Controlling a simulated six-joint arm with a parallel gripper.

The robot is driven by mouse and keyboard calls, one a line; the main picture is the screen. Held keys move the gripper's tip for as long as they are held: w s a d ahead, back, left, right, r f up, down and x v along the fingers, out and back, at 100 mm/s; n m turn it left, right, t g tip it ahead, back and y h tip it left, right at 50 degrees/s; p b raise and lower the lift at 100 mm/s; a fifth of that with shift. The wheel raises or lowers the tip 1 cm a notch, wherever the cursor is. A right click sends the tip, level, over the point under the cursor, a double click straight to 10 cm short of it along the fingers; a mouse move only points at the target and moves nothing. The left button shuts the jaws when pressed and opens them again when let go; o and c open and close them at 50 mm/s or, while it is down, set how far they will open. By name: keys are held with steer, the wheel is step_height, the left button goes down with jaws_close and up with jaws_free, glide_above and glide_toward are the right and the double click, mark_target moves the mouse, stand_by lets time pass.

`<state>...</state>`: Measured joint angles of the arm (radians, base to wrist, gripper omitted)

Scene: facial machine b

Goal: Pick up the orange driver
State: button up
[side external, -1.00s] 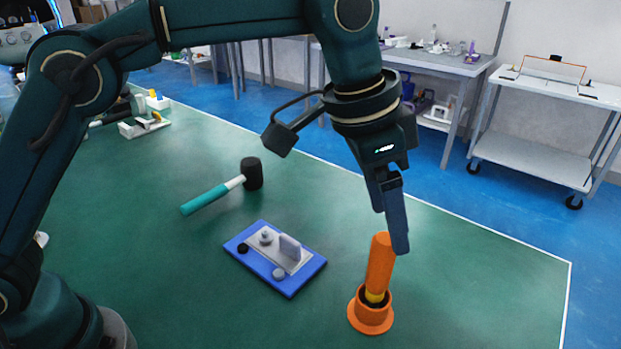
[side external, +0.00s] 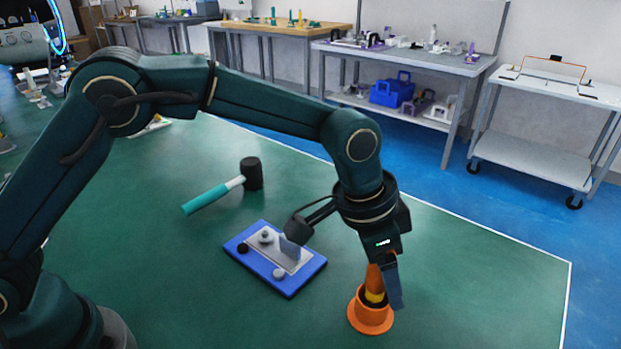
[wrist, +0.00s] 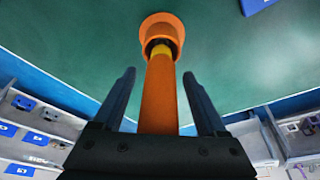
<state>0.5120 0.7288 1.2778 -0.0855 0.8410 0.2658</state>
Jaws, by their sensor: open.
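The orange driver (wrist: 158,98) stands with its yellow lower part in an orange round holder (side external: 370,317) near the front right of the green table. In the side view its handle (side external: 374,279) leans slightly and is partly hidden by my gripper (side external: 392,290). In the wrist view my gripper (wrist: 160,98) is open, with one finger on each side of the orange handle. A gap shows between the handle and each finger. The driver's tip is hidden inside the holder (wrist: 160,27).
A blue board (side external: 290,285) with a grey plate and knobs lies left of the holder. A teal-handled mallet (side external: 213,195) with a black head lies further back. The green table (side external: 480,290) is clear right of the holder.

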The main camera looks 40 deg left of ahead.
jaws_close()
steer(key=shift+r, duration=0.15)
steer(key=shift+r, duration=0.65)
step_height(320, 180, up, 2)
steer(key=shift+w+r, duration=0.1)
steer(key=shift+r, duration=0.1)
steer(key=w+a+r, duration=0.1)
steer(key=a+r, duration=0.6)
steer(key=a, duration=0.4)
steer(key=shift+a, duration=0.3)
